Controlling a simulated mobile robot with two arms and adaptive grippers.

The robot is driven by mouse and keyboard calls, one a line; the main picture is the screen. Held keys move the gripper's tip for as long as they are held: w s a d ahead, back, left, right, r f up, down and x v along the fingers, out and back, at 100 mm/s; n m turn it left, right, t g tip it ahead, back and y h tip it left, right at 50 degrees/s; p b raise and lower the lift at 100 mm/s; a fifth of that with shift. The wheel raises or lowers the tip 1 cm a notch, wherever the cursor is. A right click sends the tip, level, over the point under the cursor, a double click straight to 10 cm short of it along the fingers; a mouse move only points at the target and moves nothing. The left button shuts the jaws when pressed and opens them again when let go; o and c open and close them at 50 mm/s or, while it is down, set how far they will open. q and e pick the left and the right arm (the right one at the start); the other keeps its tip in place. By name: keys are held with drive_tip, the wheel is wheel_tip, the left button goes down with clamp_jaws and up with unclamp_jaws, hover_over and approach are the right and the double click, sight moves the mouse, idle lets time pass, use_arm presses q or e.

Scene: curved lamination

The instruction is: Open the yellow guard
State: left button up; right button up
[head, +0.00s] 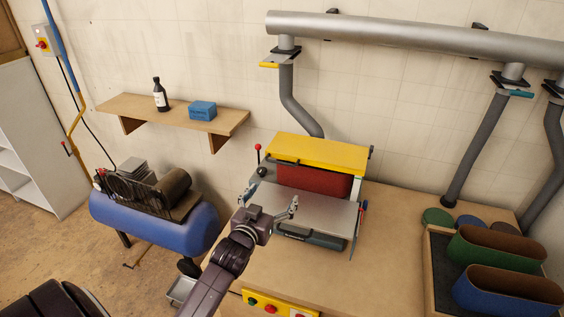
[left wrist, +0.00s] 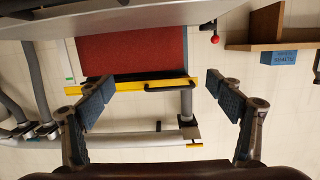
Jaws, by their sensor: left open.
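The yellow guard (head: 318,152) lies across the top of the bench machine, above a red roller or belt (head: 313,181). In the left wrist view the guard shows as a thin yellow strip (left wrist: 130,84) with a black handle (left wrist: 172,85) along it, beside the red surface (left wrist: 130,52). My left gripper (head: 272,202) is open and empty, over the machine's front plate and apart from the guard in the head view. In the left wrist view the handle appears between its spread fingers (left wrist: 159,82), farther off. My right gripper is not in view.
A red-knobbed lever (head: 258,148) stands left of the guard. The grey metal plate (head: 311,209) lies in front. A shelf (head: 172,115) with a bottle and blue box is at left. Sanding sleeves (head: 505,290) sit in a tray at right. Bench between is clear.

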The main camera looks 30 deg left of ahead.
sight(280, 163)
use_arm(q)
drive_tip(key=shift+n+t+y, duration=0.3)
drive_tip(key=shift+t+y, duration=0.1)
drive_tip(key=shift+t, duration=0.5)
drive_tip(key=w+a+r, duration=0.1)
drive_tip(key=w, duration=0.2)
drive_tip(key=w+a+r+p, duration=0.1)
drive_tip(key=w, duration=0.2)
drive_tip(key=w+a+r, duration=0.1)
drive_tip(key=w+r, duration=0.1)
drive_tip(key=w, duration=0.1)
drive_tip(key=shift+a+p, duration=0.3)
drive_tip(key=shift+a, duration=0.1)
drive_tip(key=shift+w+a, duration=0.15)
drive_tip(key=shift+w, duration=0.4)
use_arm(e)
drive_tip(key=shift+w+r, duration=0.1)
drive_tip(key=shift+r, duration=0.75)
use_arm(q)
drive_tip(key=c, duration=1.3)
drive_tip(key=shift+c, duration=0.4)
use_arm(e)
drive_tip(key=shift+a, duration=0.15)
